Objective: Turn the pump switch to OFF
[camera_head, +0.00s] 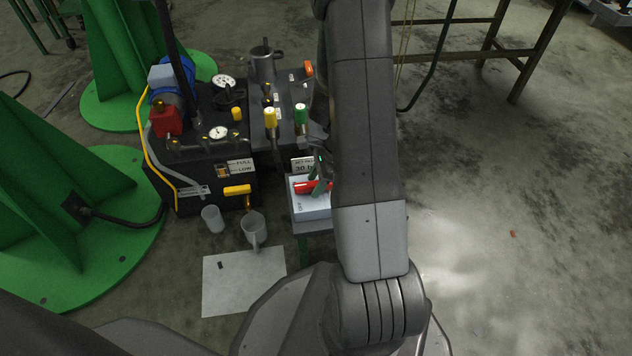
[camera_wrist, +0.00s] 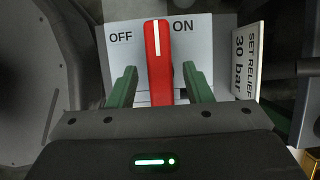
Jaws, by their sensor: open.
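The pump switch is a red handle (camera_wrist: 157,40) with a white line, on a light box (camera_wrist: 205,50). In the wrist view OFF is printed left of the handle and ON right of it. The handle points up the picture, between the two words and closer to ON. My gripper (camera_wrist: 160,85) is open, with one green finger on each side of the handle and a visible gap on both sides. In the head view the red handle (camera_head: 303,187), the box (camera_head: 312,208) and my gripper (camera_head: 320,179) show left of my arm, which hides part of them.
A "30 bar" sign (camera_wrist: 247,60) stands right of the switch. The black pump unit (camera_head: 215,160) has gauges, a yellow-handled valve (camera_head: 237,190) and hoses. Two cups (camera_head: 253,227) stand near a white sheet (camera_head: 240,283). Green stands (camera_head: 60,200) are at left. Floor at right is mostly clear.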

